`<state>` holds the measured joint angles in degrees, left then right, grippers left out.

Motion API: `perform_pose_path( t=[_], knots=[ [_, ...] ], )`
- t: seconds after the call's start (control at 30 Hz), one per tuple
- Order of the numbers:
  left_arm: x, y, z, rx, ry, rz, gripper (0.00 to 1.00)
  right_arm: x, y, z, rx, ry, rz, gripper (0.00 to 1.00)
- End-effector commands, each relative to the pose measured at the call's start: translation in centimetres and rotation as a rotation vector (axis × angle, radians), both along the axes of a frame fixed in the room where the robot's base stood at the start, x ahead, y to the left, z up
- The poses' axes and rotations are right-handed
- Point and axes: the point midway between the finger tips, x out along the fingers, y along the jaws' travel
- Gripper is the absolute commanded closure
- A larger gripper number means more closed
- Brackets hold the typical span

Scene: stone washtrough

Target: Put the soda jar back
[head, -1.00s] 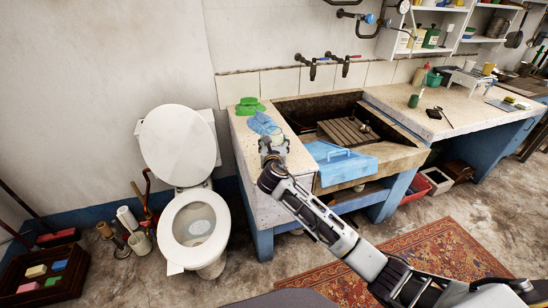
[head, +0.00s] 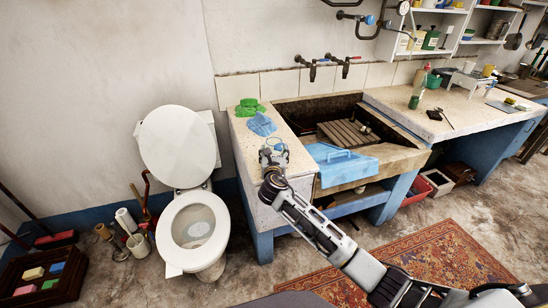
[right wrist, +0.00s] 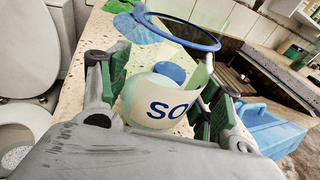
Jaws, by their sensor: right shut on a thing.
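The soda jar (right wrist: 163,107) is clear with a pale label reading "SO" and a blue rim at its top, in the right wrist view. Something blue and rounded shows behind its label; I cannot tell what it is. My right gripper (right wrist: 160,100) is shut on the jar, with its green-padded fingers on either side. In the head view my right gripper (head: 273,154) is over the left part of the speckled counter (head: 246,150), and the jar is hardly visible there. I cannot tell whether the jar's base touches the counter. My left gripper is not in view.
A green item (head: 249,107) and a blue item (head: 262,124) lie on the counter behind the gripper. The stone trough (head: 318,108), with a blue caddy (head: 340,165) at its front, is to the right. A toilet (head: 190,220) stands to the left. Shelves (head: 440,30) hang at upper right.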

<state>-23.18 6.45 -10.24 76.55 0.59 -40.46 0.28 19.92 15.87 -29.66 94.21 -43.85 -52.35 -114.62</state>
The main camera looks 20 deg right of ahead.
Motion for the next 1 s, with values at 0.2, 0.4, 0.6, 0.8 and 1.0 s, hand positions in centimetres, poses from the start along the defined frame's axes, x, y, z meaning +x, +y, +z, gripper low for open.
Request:
perform_pose_path(
  t=[0.2, 0.4, 0.6, 0.8, 1.0],
  knots=[
    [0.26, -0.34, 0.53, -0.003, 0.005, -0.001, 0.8, 0.0, 0.04, -0.92, 0.0, -0.002, 0.001, 0.69],
    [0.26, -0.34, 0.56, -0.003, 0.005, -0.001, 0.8, 0.0, 0.04, -0.89, 0.0, -0.002, 0.001, 0.69],
    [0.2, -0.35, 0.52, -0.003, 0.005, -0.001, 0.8, -0.01, 0.03, -1.1, 0.0, -0.002, 0.001, 0.69],
    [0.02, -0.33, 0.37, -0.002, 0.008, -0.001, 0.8, -0.02, 0.04, -1.23, 0.0, 0.0, 0.001, 0.14],
    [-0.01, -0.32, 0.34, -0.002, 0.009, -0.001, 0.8, -0.02, 0.03, -1.23, -0.001, 0.0, 0.001, 0.14]
  ],
)
